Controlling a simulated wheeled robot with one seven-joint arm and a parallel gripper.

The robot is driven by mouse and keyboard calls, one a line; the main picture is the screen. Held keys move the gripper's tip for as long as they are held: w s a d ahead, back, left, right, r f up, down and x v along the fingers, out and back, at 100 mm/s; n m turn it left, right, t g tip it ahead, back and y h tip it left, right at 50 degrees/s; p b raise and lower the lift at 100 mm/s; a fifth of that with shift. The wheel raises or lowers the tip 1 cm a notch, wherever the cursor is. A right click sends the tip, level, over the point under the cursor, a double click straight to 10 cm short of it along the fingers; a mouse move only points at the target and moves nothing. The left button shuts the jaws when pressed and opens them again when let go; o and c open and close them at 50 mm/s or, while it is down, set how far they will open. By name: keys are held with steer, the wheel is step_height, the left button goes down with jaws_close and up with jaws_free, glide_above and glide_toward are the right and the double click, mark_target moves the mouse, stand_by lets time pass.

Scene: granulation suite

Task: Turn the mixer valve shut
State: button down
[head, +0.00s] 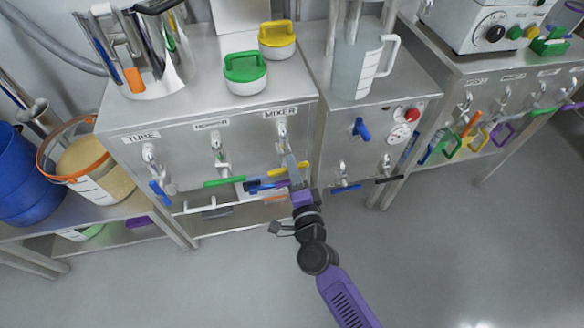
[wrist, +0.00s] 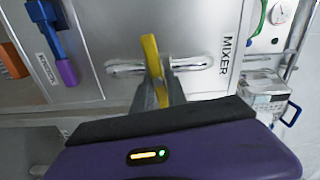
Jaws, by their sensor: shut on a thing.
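The mixer valve sits under the MIXER label (head: 281,113) on the front of the steel cabinet. Its yellow lever (head: 274,171) shows beside my gripper (head: 294,181) in the head view. In the wrist view the yellow lever (wrist: 151,58) lies crosswise to the valve's metal pipe (wrist: 190,63). My gripper (wrist: 157,92) is shut on the lever, with a grey finger on each side of it. The MIXER label (wrist: 226,56) also shows to the right in the wrist view.
A green-handled valve (head: 224,181) and a blue-handled valve (head: 159,192) sit to the left on the same panel. Blue and purple handles (wrist: 66,72) show left in the wrist view. A jug (head: 352,65) stands on the right cabinet. The floor in front is clear.

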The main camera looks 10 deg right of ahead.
steer(key=shift+f+m, duration=0.1)
steer(key=shift+m, duration=0.8)
steer(key=c, duration=1.3)
jaws_free()
steer(key=shift+s, duration=0.1)
steer(key=s, duration=0.7)
steer(key=shift+s, duration=0.3)
